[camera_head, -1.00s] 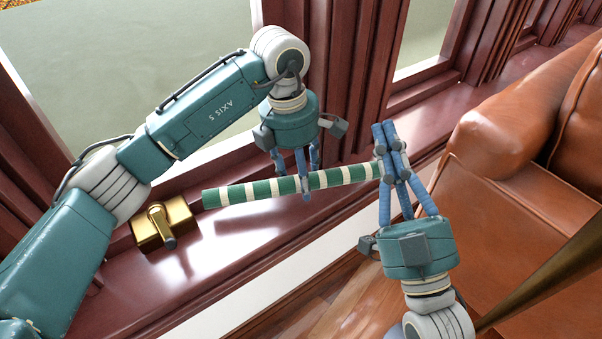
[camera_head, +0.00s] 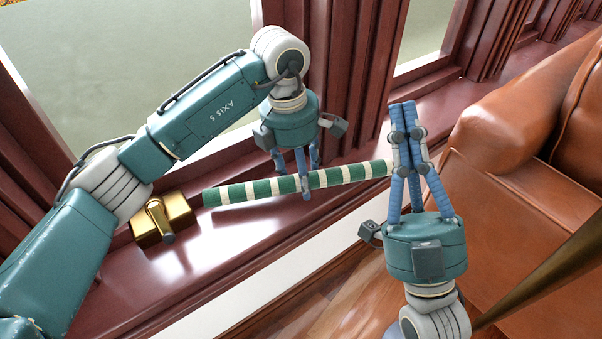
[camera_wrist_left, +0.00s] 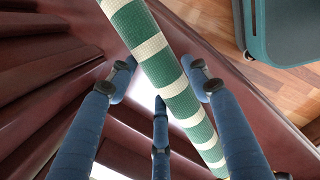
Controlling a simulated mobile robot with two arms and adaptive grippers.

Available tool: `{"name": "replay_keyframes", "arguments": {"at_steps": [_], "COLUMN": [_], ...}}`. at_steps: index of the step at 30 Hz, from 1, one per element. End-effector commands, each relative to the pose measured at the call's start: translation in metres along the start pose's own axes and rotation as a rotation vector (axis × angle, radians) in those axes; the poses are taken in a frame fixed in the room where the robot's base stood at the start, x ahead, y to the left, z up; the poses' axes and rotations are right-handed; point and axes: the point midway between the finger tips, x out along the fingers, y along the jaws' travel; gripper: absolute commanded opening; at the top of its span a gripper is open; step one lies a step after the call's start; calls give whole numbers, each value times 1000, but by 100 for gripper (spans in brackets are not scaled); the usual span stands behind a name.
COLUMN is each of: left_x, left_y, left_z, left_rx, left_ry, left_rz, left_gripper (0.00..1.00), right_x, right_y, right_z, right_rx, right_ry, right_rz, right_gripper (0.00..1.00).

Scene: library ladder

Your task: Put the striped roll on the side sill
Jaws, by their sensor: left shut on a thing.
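The striped roll (camera_head: 254,192), green with cream bands, lies lengthwise along the dark red glossy window sill (camera_head: 255,235). I cannot tell whether it rests on the sill or is just above it. My left gripper (camera_head: 306,190) points down over the roll's middle and is shut on it. In the left wrist view the roll (camera_wrist_left: 165,70) runs diagonally between the fingers (camera_wrist_left: 162,80). My right gripper (camera_head: 404,108) stands with fingers up at the roll's right end, its fingers close together and partly covering that end. Whether they touch the roll is unclear.
A brass fitting (camera_head: 163,219) sits on the sill just left of the roll's left end. A brown leather sofa (camera_head: 505,210) stands at the right. A brass rail (camera_head: 545,275) crosses the lower right. The sill's front part is bare.

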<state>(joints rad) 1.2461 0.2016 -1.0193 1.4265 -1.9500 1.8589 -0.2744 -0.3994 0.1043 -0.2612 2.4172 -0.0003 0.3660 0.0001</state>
Motion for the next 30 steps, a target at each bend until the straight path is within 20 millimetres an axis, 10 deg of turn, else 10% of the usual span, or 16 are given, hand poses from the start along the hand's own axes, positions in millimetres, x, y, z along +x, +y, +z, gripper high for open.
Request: {"name": "replay_keyframes", "arguments": {"at_steps": [30], "left_x": [5], "left_y": [0], "left_z": [0], "left_rx": [0], "left_ry": [-1], "left_rz": [1], "left_gripper": [4], "right_x": [-2], "right_y": [-2], "right_z": [-18], "right_rx": [7], "right_ry": [80], "right_rz": [-3], "right_gripper": [0]}}
